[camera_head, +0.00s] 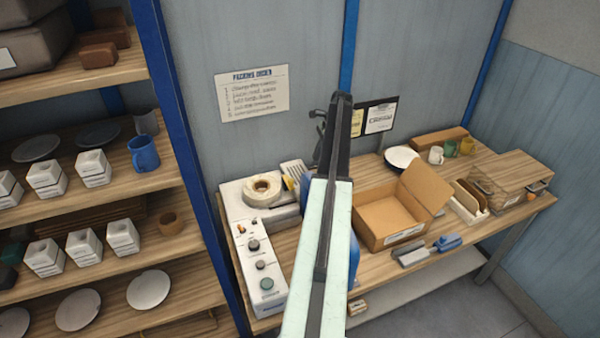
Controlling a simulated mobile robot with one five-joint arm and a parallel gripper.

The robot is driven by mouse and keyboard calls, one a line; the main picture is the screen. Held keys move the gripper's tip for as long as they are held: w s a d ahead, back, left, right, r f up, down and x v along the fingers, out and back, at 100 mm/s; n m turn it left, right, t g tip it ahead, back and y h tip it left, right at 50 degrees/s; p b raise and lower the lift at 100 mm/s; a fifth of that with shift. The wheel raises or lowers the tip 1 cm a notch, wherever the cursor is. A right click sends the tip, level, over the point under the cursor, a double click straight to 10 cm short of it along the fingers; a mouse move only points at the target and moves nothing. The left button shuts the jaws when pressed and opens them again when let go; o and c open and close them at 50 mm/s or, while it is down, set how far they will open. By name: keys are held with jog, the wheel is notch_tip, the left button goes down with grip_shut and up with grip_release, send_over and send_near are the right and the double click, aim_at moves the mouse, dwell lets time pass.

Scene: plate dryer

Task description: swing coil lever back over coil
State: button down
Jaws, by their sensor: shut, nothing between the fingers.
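A pale coil (262,189) with a dark centre hole lies on top of the white machine (262,280) at the left end of the workbench. A small part with a yellow tip (288,183) shows just right of the coil; I cannot tell whether it is the coil lever. My gripper (320,122) is at the far end of my raised arm, to the upper right of the coil and apart from it. It is small and dark here and looks shut and empty. My arm hides the bench right of the machine.
An open cardboard box (385,220) stands mid-bench, with grey and blue tools (447,242) in front. A white bowl (401,157) and mugs (436,155) stand behind. Shelves with cups and plates (148,290) fill the left, beside a blue post (180,130).

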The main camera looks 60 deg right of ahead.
jog(key=b+x, duration=1)
jog(key=shift+s+f, duration=0.1)
jog(key=shift+f, duration=0.35)
jog(key=w+a, duration=0.2)
jog(key=shift+w+a+r, duration=0.3)
jog(key=shift+w, duration=0.05)
jog(key=shift+w+a, duration=0.1)
jog(key=shift+w, duration=0.05)
jog(key=shift+w+a, duration=0.1)
jog(key=shift+a, duration=0.45)
jog(key=p+v, duration=0.7)
jog(key=v, duration=0.1)
jog(key=shift+p, duration=0.35)
